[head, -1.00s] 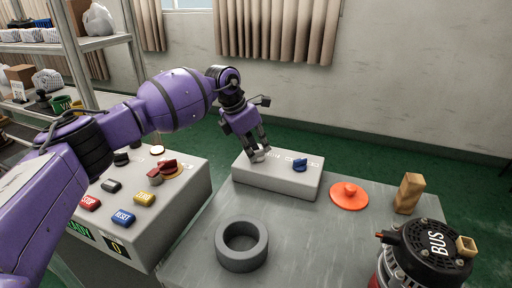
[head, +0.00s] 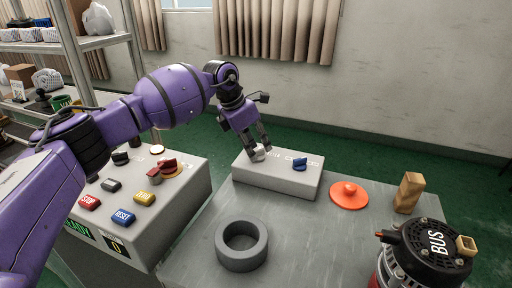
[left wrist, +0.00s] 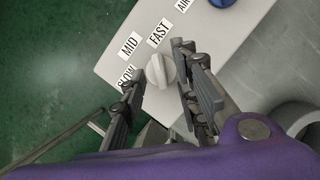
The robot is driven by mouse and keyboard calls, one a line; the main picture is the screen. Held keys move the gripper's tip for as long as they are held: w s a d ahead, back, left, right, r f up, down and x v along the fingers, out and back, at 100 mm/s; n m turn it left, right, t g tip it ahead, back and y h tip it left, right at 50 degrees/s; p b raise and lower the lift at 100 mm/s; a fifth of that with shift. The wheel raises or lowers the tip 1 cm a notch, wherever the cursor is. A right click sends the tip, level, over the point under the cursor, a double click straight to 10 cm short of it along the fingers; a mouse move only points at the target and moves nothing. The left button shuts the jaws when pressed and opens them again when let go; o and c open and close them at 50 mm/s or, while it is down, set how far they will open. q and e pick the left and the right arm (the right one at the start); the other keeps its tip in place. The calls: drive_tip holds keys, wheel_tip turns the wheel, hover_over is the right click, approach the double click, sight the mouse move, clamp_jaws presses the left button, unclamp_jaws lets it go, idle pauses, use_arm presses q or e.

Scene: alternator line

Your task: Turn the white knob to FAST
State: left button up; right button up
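The white knob (left wrist: 160,70) sits on the top of a light grey switch box, with labels SLOW, MID and FAST beside it in the left wrist view. In the head view the white knob (head: 259,154) shows between my left fingertips. My left gripper (left wrist: 160,66) points down at it, one finger on each side, with thin gaps that seem to remain. Contact is hard to judge. I cannot tell exactly which label the knob's ridge points at. My right gripper is not in view.
The switch box (head: 290,182) also carries a blue knob (head: 300,164). An orange disc (head: 349,196), wooden block (head: 409,192), grey ring (head: 241,244) and alternator (head: 432,252) stand on the table. A control panel (head: 178,212) with coloured buttons is at the left.

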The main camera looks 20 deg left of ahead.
use_arm(q)
drive_tip(key=v, duration=1.1)
drive_tip(key=shift+r, duration=0.1)
